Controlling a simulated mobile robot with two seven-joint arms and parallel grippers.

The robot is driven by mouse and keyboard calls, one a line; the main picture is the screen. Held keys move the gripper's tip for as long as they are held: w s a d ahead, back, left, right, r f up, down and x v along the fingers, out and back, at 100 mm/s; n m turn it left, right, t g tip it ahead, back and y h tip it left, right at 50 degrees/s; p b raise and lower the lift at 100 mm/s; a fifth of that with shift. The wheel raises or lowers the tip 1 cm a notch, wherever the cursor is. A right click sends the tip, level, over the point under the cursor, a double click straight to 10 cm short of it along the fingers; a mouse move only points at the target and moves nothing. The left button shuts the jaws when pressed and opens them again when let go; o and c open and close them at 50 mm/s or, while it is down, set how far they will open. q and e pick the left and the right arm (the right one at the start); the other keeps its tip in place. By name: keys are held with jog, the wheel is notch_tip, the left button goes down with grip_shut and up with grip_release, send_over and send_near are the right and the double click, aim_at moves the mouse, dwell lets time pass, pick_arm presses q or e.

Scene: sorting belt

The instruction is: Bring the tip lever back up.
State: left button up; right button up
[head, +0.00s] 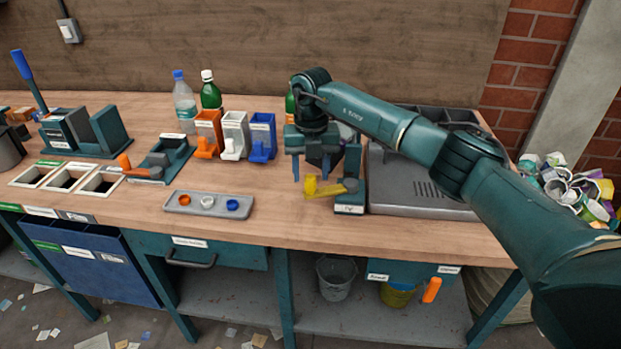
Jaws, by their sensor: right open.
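The lever with the yellow knob (311,186) sits low over the bench, its yellow arm pointing left from a small dark teal stand with a white label (349,209). It lies close to level. My right gripper (310,174) points down just above the yellow knob, its two blue-grey fingers apart on either side of it as seen from here. The fingers are open, and whether they touch the knob I cannot tell. My right gripper and forearm hide part of the stand's upper part. My left gripper is out of view.
A grey machine tray (415,196) stands right of the stand, under my right arm. A button panel (208,204) lies to the left. Orange, white and blue dispensers (235,135) and bottles (185,102) stand behind. The bench (270,225) between the panel and the lever is clear.

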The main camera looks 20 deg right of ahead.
notch_tip(320, 180, up, 10)
jog(key=shift+r+b, duration=0.25)
jog(key=shift+b, duration=0.1)
jog(key=shift+c, duration=0.4)
